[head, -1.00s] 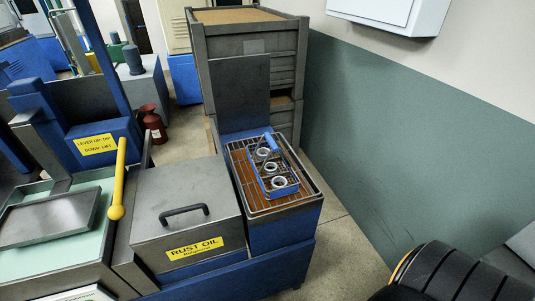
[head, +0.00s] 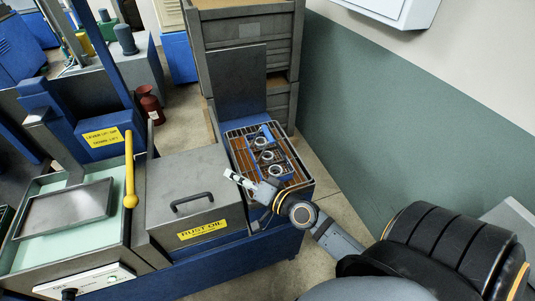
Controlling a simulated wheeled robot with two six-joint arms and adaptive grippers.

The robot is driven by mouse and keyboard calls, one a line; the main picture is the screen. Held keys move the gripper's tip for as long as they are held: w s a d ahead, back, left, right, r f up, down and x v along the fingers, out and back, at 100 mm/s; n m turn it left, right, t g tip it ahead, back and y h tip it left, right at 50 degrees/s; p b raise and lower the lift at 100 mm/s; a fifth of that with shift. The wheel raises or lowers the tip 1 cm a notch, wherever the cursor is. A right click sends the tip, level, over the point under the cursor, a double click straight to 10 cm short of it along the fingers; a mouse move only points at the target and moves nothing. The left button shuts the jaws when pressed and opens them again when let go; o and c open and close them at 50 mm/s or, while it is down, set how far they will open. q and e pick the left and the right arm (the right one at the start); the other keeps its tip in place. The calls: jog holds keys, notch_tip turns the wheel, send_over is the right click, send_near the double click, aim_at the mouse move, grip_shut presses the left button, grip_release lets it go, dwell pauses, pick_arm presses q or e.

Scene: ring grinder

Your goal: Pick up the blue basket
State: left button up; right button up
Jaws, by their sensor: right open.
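The blue basket (head: 267,132) sits on a wire rack at the back right of the machine and holds three metal rings (head: 267,156). My right gripper (head: 238,180) reaches in from the lower right. It is open and empty, in front of the basket and slightly left of it, near the front edge of the rack. The gripper and wrist hide part of the rack's front. The gripper appears apart from the basket. My left gripper is out of view.
The grey rust oil box (head: 188,186) with a black handle is left of the rack. A yellow lever (head: 130,170) and a green-lined tank with a grey tray (head: 66,208) are farther left. Stacked grey crates (head: 248,40) stand behind. A green wall (head: 400,130) is on the right.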

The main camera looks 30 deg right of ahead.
jog(key=w+d+m+t+h, duration=0.25)
jog(key=d+m+h, duration=0.25)
jog(key=d+m, duration=0.3)
jog(key=m+h, duration=0.5)
send_near(263, 126)
jog(key=shift+g, duration=0.35)
jog(key=p+x, duration=0.1)
jog(key=x, duration=0.5)
jog(key=shift+w+d+f, duration=0.15)
jog(key=shift+w+f, duration=0.05)
jog(key=shift+s+r, duration=0.1)
jog(key=shift+s, duration=0.05)
jog(key=shift+c, duration=1.2)
grip_shut()
